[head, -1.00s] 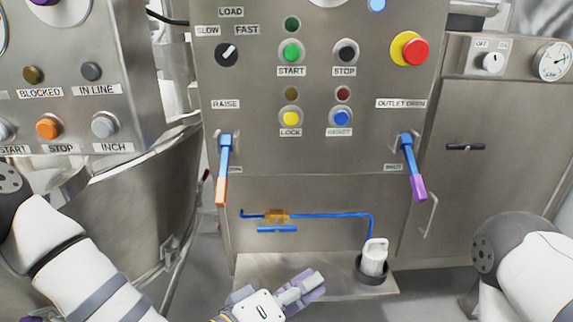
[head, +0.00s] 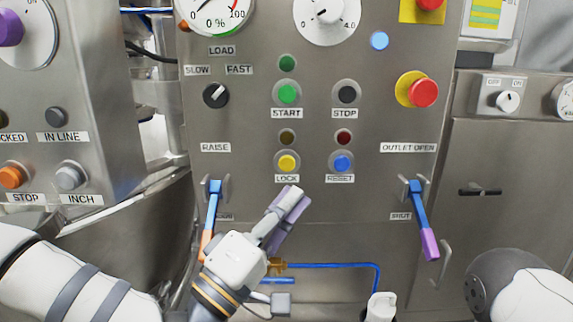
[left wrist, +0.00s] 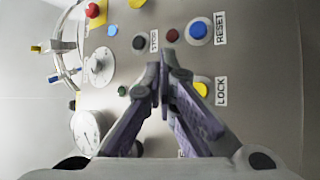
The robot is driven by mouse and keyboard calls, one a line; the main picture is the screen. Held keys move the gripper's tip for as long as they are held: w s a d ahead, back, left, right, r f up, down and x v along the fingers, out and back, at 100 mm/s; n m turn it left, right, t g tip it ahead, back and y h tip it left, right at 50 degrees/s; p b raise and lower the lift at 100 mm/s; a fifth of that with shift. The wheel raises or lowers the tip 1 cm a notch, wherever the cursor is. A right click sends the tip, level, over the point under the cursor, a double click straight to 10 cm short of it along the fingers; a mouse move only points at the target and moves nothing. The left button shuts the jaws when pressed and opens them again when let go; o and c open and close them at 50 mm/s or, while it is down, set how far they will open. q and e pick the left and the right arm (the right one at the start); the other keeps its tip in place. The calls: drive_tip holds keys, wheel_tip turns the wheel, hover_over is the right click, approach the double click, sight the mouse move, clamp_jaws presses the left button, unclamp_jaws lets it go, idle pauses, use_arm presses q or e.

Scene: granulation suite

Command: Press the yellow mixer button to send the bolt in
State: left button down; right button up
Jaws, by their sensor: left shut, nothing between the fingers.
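The yellow button (head: 287,163) sits on the steel panel, just above the label LOCK. My left gripper (head: 292,196) is shut and empty, below the yellow button and its label, pointing up and to the right. In the left wrist view the yellow button (left wrist: 200,88) shows to the right of the shut fingertips (left wrist: 163,62). The gap between fingertips and panel is hard to judge. I see no bolt that I can name. Part of my right arm shows at the lower right; its gripper is out of view.
A blue RESET button (head: 342,163) is right of the yellow one. The green START (head: 288,94) and black STOP (head: 347,93) are above. A red button (head: 424,93) is further right. Lever handles (head: 212,210) and (head: 423,219) stick out on both sides below.

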sight(287, 163)
use_arm(q)
drive_tip(key=w+b, duration=0.3)
drive_tip(key=w, duration=0.5)
drive_tip(key=shift+w, duration=0.35)
use_arm(e)
drive_tip(key=shift+g, duration=0.7)
drive_tip(key=s+f, duration=0.1)
drive_tip(key=f, duration=0.1)
drive_tip(key=s+f, duration=0.1)
drive_tip(key=s, duration=0.1)
drive_tip(key=shift+s+f, duration=0.2)
drive_tip(key=shift+f, duration=0.15)
use_arm(q)
drive_tip(key=shift+f, duration=0.1)
drive_tip(key=shift+w, duration=0.35)
use_arm(e)
drive_tip(key=shift+s+f, duration=0.2)
